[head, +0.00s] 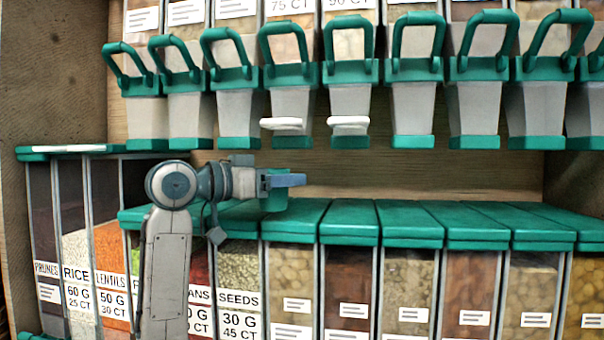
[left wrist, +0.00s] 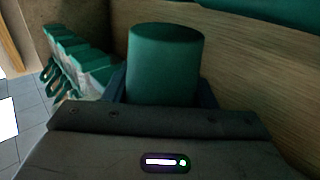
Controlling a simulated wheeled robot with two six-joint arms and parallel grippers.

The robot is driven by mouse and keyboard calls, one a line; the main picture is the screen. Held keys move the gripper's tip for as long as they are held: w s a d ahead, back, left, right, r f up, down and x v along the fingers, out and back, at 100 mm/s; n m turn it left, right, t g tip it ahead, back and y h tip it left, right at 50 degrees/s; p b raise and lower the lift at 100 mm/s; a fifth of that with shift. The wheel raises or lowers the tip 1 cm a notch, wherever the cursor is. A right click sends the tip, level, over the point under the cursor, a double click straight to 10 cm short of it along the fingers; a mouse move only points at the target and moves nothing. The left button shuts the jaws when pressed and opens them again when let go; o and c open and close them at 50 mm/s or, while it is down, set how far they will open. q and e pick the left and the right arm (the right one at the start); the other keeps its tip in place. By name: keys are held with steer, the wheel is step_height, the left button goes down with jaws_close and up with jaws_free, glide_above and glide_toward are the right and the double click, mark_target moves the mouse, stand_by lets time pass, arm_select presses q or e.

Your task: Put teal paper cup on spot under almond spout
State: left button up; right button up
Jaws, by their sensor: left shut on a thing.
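My left gripper (head: 287,180) is shut on the teal paper cup (head: 272,200) and holds it above the teal lids of the lower bins. In the left wrist view the teal cup (left wrist: 165,62) sits between the dark fingers, which are partly hidden. Grey spouts with teal handles hang in a row above. Two carry a small white piece at their lower front, a left one (head: 281,124) and a right one (head: 349,122). No label naming almonds is legible, so I cannot tell the almond spout. My right gripper is out of view.
Lower bins with teal lids (head: 400,222) fill the shelf front. A wooden back panel (head: 400,165) shows in the gap between lids and spouts. Free room lies right of the cup, above the lids. A wooden side wall (head: 50,80) stands at the left.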

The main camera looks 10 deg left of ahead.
arm_select(q)
steer(key=p+x, duration=0.2)
steer(key=x, duration=0.2)
steer(key=shift+w+d+r, duration=0.2)
steer(key=shift+w+d, duration=0.1)
steer(key=shift+f+p, duration=0.45)
steer(key=shift+f, duration=0.5)
steer(key=shift+s+a, duration=0.15)
steer(key=shift+a, duration=0.1)
steer(key=shift+f, duration=0.2)
steer(key=o, duration=0.9)
steer(key=shift+d, duration=0.15)
steer(key=shift+o, duration=0.2)
steer(key=shift+r, duration=0.1)
